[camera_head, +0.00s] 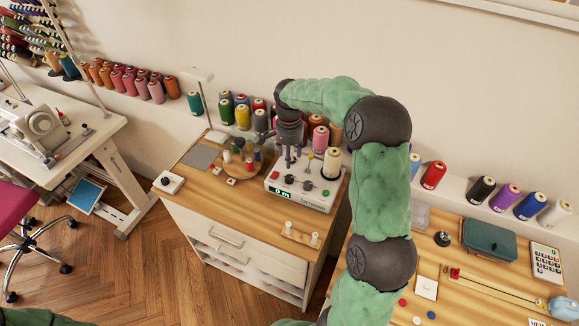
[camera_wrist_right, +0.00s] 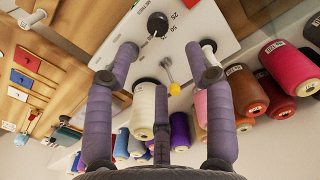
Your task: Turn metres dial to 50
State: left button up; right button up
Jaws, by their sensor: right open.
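The winding machine (camera_head: 318,199) is a white box on the wooden cabinet top, with a lit display (camera_head: 282,190) reading "0 m". Black knobs sit on its top panel. In the wrist view a round black dial (camera_wrist_right: 157,23) with a white mark shows on the white panel, with 25, 50 and 75 printed beside it. My right gripper (camera_head: 288,164) is above the panel, fingers pointing down at it. In the wrist view my right gripper (camera_wrist_right: 160,53) is open and empty, its fingers spread below the dial in the picture and apart from it. My left gripper is out of view.
A cream thread cone (camera_head: 331,164) stands on the machine, close to the gripper. A yellow-tipped lever (camera_wrist_right: 170,75) shows between the fingers. A round wooden spool stand (camera_head: 243,166) is on the left. Thread cones line the wall behind. A small white box (camera_head: 169,183) sits at the cabinet's left.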

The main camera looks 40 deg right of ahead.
aim_at(289, 177)
notch_tip(289, 177, down, 10)
jog(key=b, duration=0.2)
jog(key=shift+s+a+f+b, duration=0.15)
jog(key=shift+f+b, duration=0.05)
jog(key=shift+b, duration=0.15)
grip_shut()
